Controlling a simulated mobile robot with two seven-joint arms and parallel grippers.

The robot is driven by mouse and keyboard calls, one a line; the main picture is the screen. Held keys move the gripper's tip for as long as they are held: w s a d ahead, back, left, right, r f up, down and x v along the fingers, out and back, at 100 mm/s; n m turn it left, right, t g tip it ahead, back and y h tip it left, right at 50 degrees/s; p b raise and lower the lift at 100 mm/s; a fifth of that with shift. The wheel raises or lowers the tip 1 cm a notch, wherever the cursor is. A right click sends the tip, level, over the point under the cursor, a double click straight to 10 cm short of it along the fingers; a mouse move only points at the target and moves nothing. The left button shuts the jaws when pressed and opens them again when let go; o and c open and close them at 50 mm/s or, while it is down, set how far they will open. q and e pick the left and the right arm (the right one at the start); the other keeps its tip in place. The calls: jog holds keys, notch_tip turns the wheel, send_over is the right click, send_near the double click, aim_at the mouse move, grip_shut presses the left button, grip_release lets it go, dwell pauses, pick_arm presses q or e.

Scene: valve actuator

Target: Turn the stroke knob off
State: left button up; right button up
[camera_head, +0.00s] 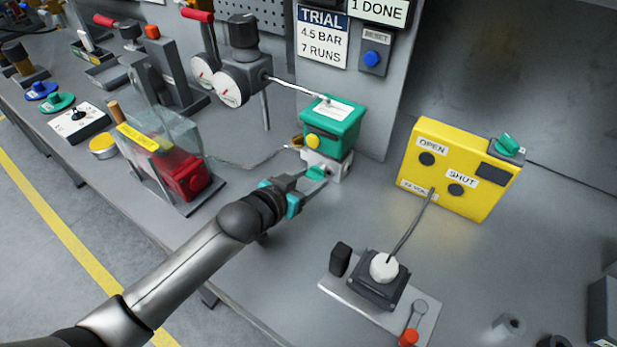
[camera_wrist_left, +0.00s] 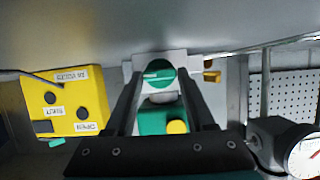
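The valve actuator (camera_head: 333,122) has a green housing on a pale grey block (camera_head: 337,166). A round green knob with a lighter bar across it (camera_wrist_left: 160,74) sits on the block's face in the left wrist view; in the head view the knob (camera_head: 317,172) is small and partly hidden. I cannot read a label naming it the stroke knob. My left gripper (camera_head: 314,179) is open, its dark fingers on either side of the knob in the left wrist view (camera_wrist_left: 160,90). I cannot tell whether they touch it. My right gripper is out of view.
A yellow box (camera_head: 462,160) marked OPEN and SHUT, with another green knob (camera_head: 508,144), stands to the right. Pressure gauges (camera_head: 230,88) and a red valve holder (camera_head: 180,178) stand left. Bench between is free.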

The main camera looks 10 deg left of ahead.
pick_arm(q)
jog(key=o, duration=0.4)
jog(key=p+v, duration=0.3)
jog(key=v, duration=1.2)
jog(key=shift+a+r, duration=0.1)
dwell(0.3)
